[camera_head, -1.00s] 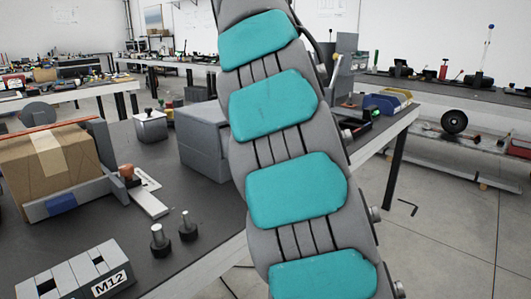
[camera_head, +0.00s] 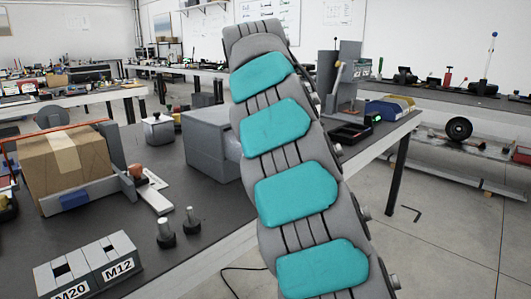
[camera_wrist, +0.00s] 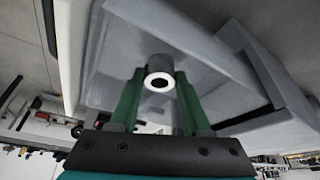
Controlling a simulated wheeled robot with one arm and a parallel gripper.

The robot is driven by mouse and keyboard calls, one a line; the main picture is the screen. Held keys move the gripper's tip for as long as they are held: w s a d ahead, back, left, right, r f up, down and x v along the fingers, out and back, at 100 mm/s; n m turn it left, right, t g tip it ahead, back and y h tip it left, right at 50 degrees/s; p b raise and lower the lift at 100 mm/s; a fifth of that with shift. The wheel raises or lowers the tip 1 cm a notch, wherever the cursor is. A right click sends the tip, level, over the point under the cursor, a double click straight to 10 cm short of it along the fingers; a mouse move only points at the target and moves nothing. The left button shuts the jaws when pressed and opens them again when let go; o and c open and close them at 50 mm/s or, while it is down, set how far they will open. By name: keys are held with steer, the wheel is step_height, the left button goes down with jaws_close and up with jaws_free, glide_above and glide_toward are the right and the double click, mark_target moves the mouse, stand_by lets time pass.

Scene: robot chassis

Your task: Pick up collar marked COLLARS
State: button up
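In the wrist view a small grey collar (camera_wrist: 159,80) shows as a short cylinder with a pale ring face and a dark hole. It sits between the green fingertips of my gripper (camera_wrist: 160,84), which come up against its two sides with no clear gap. Behind it is a large grey surface with raised walls. No COLLARS marking is readable. In the head view my arm rises through the middle and hides the gripper and collar.
On the bench stand a cardboard box (camera_head: 65,165), a holder marked M20 and M12 (camera_head: 88,268), two dark-based pegs (camera_head: 178,228) and a grey box (camera_head: 211,142). A blue-and-yellow bin (camera_head: 390,108) is at the bench's far right. Open floor (camera_head: 450,220) lies right of the bench.

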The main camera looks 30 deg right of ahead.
jaws_close()
steer(key=shift+r, duration=0.15)
